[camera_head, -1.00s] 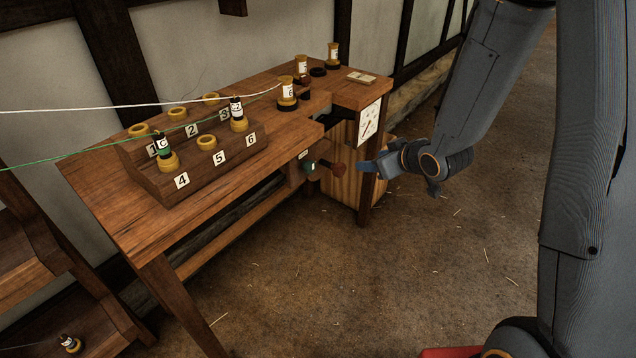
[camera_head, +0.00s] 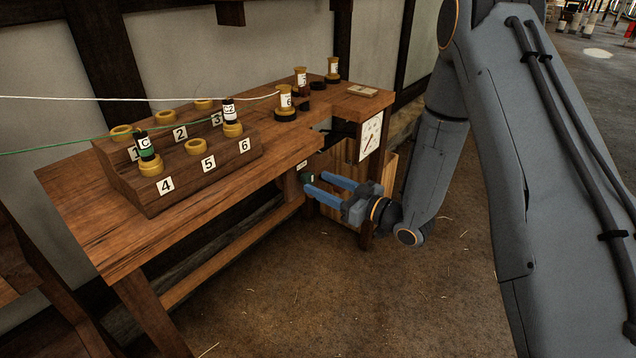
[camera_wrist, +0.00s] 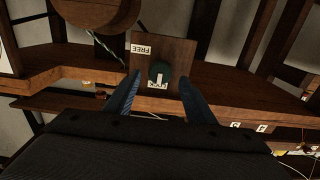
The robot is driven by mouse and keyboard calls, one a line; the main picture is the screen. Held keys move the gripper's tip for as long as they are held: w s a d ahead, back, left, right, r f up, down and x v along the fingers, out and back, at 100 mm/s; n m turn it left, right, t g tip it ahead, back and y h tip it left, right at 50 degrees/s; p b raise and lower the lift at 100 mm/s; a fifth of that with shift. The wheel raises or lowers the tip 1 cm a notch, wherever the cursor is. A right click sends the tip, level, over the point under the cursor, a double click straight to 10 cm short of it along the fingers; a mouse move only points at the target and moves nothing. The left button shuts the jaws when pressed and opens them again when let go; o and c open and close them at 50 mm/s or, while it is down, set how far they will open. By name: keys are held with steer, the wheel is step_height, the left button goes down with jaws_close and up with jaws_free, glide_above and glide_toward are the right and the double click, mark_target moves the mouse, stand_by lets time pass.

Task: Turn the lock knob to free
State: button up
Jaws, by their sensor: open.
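The lock knob (camera_wrist: 160,71) is dark green and round, on a wooden plate (camera_wrist: 178,52) under the bench. Its white mark lies on the side of the LOCK label (camera_wrist: 157,86). The FREE label (camera_wrist: 141,49) is at the plate's upper left in the wrist view. My gripper (camera_wrist: 160,76) is open, one blue finger on each side of the knob in the wrist view; contact cannot be told. In the head view my gripper (camera_head: 316,183) is at the bench's front side, with the green knob (camera_head: 307,178) by its fingertips, partly hidden.
The workbench (camera_head: 110,235) carries a numbered wooden block (camera_head: 190,188) with several bobbins. A white and a green yarn run off to the left. The floor in front is clear.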

steer(key=shift+x, duration=1.05)
steer(key=shift+d, duration=0.1)
steer(key=shift+c, duration=0.3)
steer(key=c, duration=1)
steer(key=shift+o, duration=0.2)
